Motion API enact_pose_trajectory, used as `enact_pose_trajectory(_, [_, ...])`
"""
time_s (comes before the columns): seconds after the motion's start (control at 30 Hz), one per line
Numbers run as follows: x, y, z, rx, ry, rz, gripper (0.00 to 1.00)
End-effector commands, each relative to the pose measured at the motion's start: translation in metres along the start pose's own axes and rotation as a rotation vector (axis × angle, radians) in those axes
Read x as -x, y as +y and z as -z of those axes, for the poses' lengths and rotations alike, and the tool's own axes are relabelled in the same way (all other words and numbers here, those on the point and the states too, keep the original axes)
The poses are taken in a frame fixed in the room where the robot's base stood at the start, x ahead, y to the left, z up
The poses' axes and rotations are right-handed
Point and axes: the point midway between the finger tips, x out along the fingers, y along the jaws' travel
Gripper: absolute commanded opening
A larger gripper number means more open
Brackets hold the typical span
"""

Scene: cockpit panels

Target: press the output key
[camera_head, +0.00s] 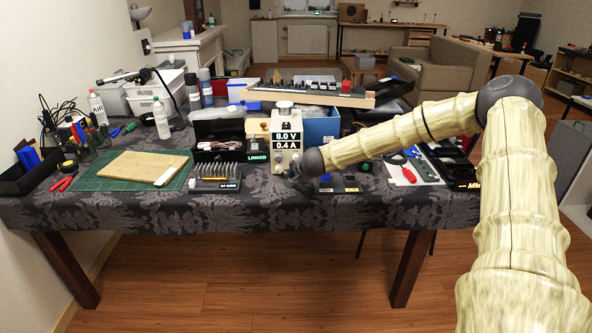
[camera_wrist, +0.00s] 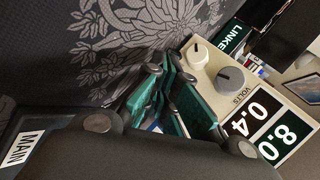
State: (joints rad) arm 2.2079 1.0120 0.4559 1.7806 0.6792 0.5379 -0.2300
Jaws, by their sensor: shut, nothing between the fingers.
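The power supply (camera_head: 287,128) is a pale box on the table with a display reading 8.0 V and 0.4 A. In the wrist view its panel (camera_wrist: 250,92) lies on its side, with a grey knob (camera_wrist: 230,79) marked VOLTS and a white knob (camera_wrist: 197,53). I cannot make out an output key; my fingers cover part of the panel's lower edge. My gripper (camera_wrist: 165,72) is shut and empty, with dark and teal fingers beside the knobs. In the head view my gripper (camera_head: 299,183) is small and dark, at the supply's lower front. Contact cannot be told.
A black box labelled LINKED (camera_head: 257,157) and a switch strip (camera_head: 216,180) stand left of the supply. A blue box (camera_head: 322,126) is behind it at right. A MAIN label (camera_wrist: 20,149) shows at the wrist view's left. Patterned cloth (camera_wrist: 90,35) is bare in front.

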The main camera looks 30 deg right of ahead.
Motion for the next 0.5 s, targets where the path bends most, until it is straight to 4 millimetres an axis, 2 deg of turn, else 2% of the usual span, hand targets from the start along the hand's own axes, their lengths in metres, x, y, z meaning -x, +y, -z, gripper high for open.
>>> enact_pose_trajectory(0.5, [0.028,0.019,-0.02,0.0,-0.001,0.0,0.0])
